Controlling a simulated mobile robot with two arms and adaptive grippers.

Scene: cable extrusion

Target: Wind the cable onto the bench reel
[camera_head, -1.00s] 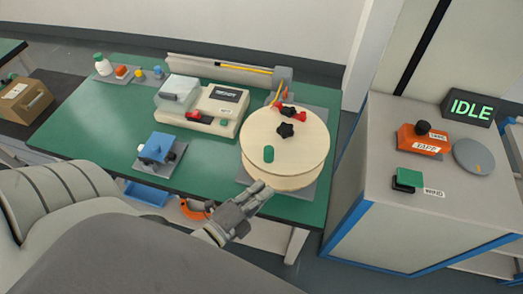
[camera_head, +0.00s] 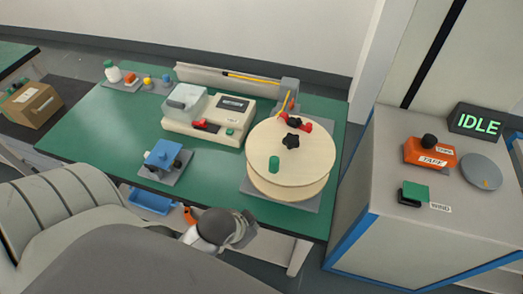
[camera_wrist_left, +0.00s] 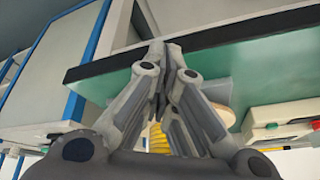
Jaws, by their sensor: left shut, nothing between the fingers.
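The bench reel (camera_head: 300,152) is a pale wooden drum on a grey plate at the right of the green bench, with a green knob (camera_head: 274,164) and a black star knob (camera_head: 291,141) on top. The cable (camera_head: 250,77) shows as a yellow-orange line along the rear rail and down to a red piece at the reel's back edge. My left gripper (camera_head: 246,236) is below and left of the reel, apart from it, at the bench's front edge. In the left wrist view its fingers (camera_wrist_left: 164,46) are closed together and empty. My right gripper is not in view.
A cream machine with a clear cover (camera_head: 208,113) and a blue fixture (camera_head: 163,155) stand left of the reel. A cabinet (camera_head: 350,235) at the right carries an orange block (camera_head: 430,153), a green button (camera_head: 415,190) and an IDLE display (camera_head: 477,122). The bench front-centre is clear.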

